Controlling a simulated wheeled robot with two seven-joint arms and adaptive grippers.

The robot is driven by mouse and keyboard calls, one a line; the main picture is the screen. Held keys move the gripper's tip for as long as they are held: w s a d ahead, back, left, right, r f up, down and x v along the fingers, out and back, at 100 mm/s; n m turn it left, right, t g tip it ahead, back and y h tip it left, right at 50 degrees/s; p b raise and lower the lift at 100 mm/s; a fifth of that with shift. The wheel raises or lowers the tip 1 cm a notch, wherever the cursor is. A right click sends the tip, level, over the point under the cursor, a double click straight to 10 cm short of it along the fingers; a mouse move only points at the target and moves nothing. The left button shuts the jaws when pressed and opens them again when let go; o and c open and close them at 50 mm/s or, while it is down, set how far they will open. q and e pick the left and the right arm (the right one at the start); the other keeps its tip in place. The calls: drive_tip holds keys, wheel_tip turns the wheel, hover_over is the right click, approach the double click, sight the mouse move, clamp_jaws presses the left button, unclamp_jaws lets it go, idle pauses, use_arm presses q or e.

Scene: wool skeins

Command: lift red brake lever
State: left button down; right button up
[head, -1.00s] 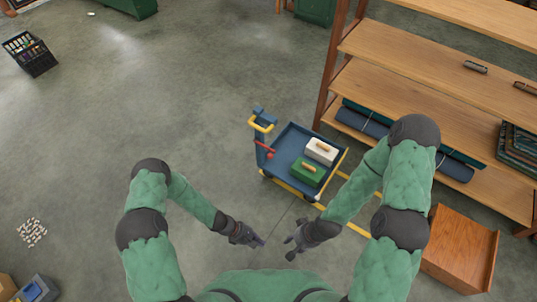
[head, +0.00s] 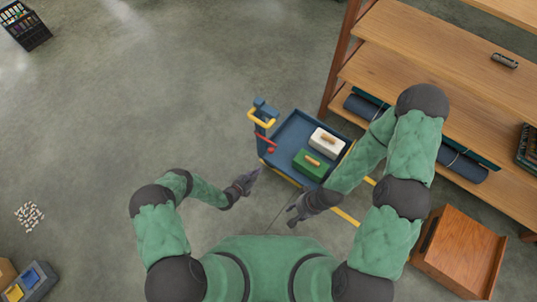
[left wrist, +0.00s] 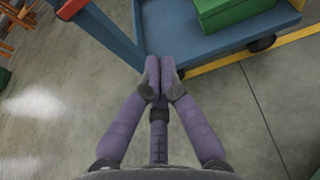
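The red brake lever (head: 267,146) is on the handle post at the left end of a blue cart (head: 283,137). It slopes down to a round red knob. In the left wrist view a red part (left wrist: 71,8) shows at the top left, beside the blue post (left wrist: 112,35). My left gripper (head: 254,173) is just below the cart's near left corner, apart from the lever. Its fingers (left wrist: 160,64) are together with nothing between them. My right gripper (head: 290,215) is lower and to the right, its fingers spread and empty.
The cart carries a green box (head: 306,166) and a white box (head: 323,143), and has a yellow handle (head: 262,122). A wooden shelf (head: 400,50) with rolls stands at right, a wooden cabinet (head: 460,250) below it. Floor left of the cart is clear.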

use_arm(q)
drive_tip(key=b+x, duration=0.4)
drive_tip(key=x, duration=0.5)
drive_tip(key=r, duration=0.3)
drive_tip(key=shift+w+d+r, duration=0.3)
drive_tip(key=shift+w+r, duration=0.05)
idle(0.4)
